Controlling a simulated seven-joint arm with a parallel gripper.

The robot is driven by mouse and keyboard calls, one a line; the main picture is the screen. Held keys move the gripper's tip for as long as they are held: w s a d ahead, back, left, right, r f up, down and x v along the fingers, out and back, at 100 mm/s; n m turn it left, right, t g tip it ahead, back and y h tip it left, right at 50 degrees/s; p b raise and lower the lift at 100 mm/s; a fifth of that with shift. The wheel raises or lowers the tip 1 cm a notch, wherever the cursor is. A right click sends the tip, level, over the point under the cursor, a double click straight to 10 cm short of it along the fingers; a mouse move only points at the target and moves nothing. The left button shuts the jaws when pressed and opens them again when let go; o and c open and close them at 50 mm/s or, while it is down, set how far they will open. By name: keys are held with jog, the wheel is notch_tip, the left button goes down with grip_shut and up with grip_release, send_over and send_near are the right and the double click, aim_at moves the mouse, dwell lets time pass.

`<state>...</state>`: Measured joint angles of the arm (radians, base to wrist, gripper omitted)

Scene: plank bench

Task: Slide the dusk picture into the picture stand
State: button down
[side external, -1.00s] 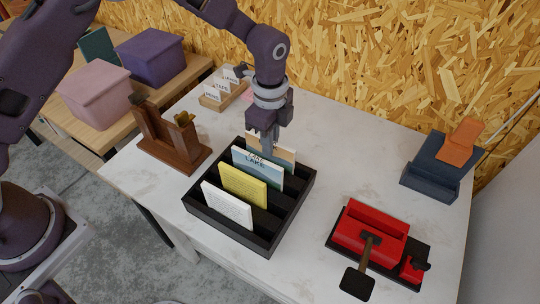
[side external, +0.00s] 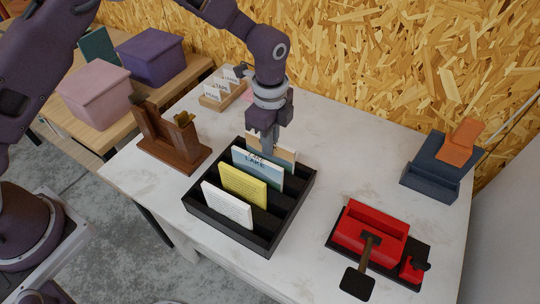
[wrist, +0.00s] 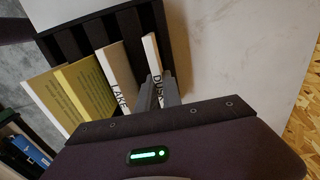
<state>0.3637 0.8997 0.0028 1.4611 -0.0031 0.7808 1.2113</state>
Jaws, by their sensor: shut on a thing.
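The dusk picture (side external: 285,153) is the rearmost card in a black slotted rack (side external: 273,246), with an orange-tan top edge. In the wrist view its edge reads "DUSK" (wrist: 153,55). My gripper (side external: 264,148) points down at the rack's rear and is shut on the dusk picture, which still stands in its slot. The wrist view shows the fingers (wrist: 157,92) at its upper edge. The lake picture (side external: 258,171) stands just in front. A brown wooden stand (side external: 172,150) with uprights, left of the rack, looks like the picture stand; its slot is hard to make out.
A yellow card (side external: 244,186) and a white card (side external: 227,206) stand in the rack's front slots. A red box on a black tray (side external: 370,232) and a blue holder with an orange piece (side external: 430,168) stand right. A small card holder (side external: 222,93) is behind. Bare table surrounds the rack.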

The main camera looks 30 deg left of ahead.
notch_tip(320, 180, up, 10)
jog(key=shift+f, duration=0.15)
jog(key=shift+r, duration=0.2)
jog(key=shift+a+r, duration=0.1)
jog(key=shift+a, duration=0.15)
jog(key=s+a+r, duration=0.2)
jog(key=a+r, duration=0.1)
jog(key=a, duration=0.6)
jog(key=s+a+r, duration=0.3)
jog(key=a, duration=0.6)
jog(key=s+a+r, duration=0.2)
jog(key=a+r, duration=0.1)
jog(key=a, duration=0.5)
send_over(168, 133)
jog(key=d, duration=0.1)
notch_tip(168, 133, down, 18)
jog(key=shift+s+f, duration=0.15)
jog(key=shift+s, duration=0.3)
jog(key=shift+d+f, duration=0.1)
